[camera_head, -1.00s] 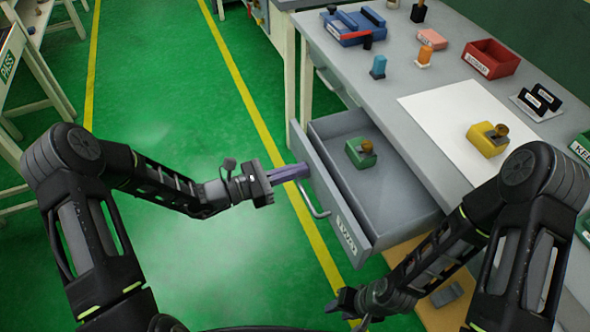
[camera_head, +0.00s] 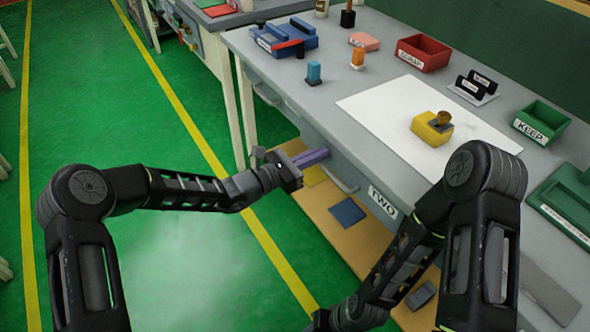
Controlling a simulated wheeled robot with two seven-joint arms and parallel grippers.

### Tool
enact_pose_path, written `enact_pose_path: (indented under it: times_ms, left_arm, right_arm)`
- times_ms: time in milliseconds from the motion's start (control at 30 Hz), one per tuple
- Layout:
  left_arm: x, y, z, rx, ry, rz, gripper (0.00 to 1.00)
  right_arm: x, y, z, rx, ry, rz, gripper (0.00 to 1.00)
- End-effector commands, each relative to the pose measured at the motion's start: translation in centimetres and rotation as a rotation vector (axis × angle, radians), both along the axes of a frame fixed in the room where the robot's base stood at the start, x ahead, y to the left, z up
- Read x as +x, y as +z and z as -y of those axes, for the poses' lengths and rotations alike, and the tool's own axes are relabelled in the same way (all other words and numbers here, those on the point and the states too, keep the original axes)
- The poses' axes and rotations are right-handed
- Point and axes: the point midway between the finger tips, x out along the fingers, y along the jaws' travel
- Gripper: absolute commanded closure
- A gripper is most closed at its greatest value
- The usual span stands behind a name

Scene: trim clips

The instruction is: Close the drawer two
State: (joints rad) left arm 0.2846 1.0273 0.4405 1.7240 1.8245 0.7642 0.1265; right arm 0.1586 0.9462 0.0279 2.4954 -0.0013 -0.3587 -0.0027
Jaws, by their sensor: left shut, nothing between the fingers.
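Drawer two (camera_head: 368,194) has its front flush with the desk edge, as far as I can see, and its label reads TWO. Its handle (camera_head: 345,184) shows on the front. My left gripper (camera_head: 318,156) is shut and empty, its purple fingers at the left part of the drawer front; I cannot tell whether they touch it. The inside of the drawer is hidden. My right gripper (camera_head: 318,322) is low at the bottom edge, away from the drawer, and its fingers are hard to make out.
The grey desk (camera_head: 310,97) holds a white sheet (camera_head: 385,110) with a yellow stamp (camera_head: 432,128), a red bin (camera_head: 424,53), a green KEEP bin (camera_head: 541,122) and blue and orange stamps. A wooden lower shelf (camera_head: 320,205) lies below.

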Motion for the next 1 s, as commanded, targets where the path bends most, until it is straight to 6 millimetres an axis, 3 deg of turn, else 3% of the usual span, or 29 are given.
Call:
enact_pose_path:
  times_ms: [100,333,767,1000]
  left_arm:
    - [0.8,-0.2,1.5,-0.001,-0.001,0.000,1.00]
    - [1.5,0.0,2.6,0.000,0.001,0.000,1.00]
    - [1.6,0.4,2.7,-0.004,0.001,0.002,1.00]
    - [1.6,0.4,1.6,-0.004,-0.001,0.003,1.00]
  right_arm:
    - [0.0,-0.8,0.0,0.000,0.000,0.000,0.64]
    - [0.0,-1.1,0.0,0.000,0.001,0.000,0.64]
    - [0.0,-1.0,0.0,0.000,0.001,0.000,0.64]
    - [0.0,-0.8,0.0,0.000,0.000,0.000,0.64]
